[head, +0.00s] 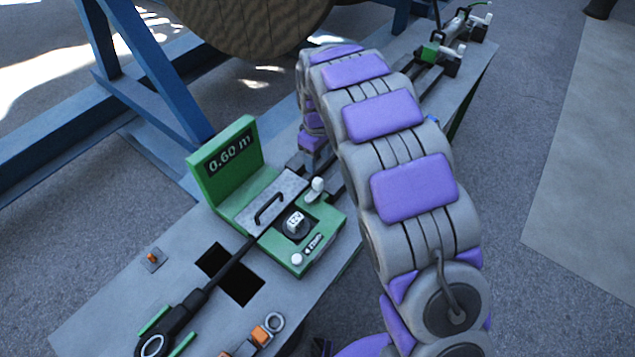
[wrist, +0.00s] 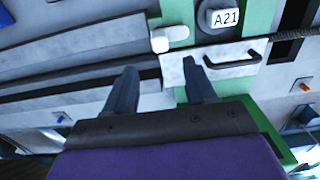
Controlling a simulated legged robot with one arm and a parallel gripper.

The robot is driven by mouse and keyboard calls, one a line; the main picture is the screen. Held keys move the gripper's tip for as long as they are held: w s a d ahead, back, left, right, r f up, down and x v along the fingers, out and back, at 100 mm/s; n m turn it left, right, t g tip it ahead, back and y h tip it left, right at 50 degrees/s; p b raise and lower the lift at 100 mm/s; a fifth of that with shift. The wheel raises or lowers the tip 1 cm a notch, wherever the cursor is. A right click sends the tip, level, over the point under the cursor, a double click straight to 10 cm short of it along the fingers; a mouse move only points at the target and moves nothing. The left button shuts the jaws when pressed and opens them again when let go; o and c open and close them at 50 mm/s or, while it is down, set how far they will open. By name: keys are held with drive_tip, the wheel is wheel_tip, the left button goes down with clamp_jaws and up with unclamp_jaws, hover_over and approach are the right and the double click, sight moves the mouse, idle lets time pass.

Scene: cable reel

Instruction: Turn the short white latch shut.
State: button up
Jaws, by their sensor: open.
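The short white latch (head: 317,187) stands at the corner of the green measuring unit (head: 230,207), beside the hinged-looking metal plate (head: 285,190) with a black handle. In the wrist view the latch (wrist: 168,38) lies at the plate's edge, above and ahead of my fingertips. My gripper (wrist: 160,80) is open and empty, its two dark fingers pointing toward the plate. The right finger overlaps the plate in the picture; the latch is apart from both fingers. In the head view my arm hides most of the gripper.
A white A21 block (head: 295,222) and a white knob (head: 297,259) sit on the unit near the latch. The display (head: 229,155) reads 0.60 m. A black cable (head: 228,265) runs to the plate. A large reel (head: 250,25) and blue frame (head: 150,75) stand behind.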

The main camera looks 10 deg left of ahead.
sight(317, 180)
wheel_tip(317, 180, down, 11)
drive_tip(key=shift+r+b, duration=0.1)
drive_tip(key=shift+b, duration=0.95)
drive_tip(key=c, duration=1)
drive_tip(key=shift+o, duration=0.2)
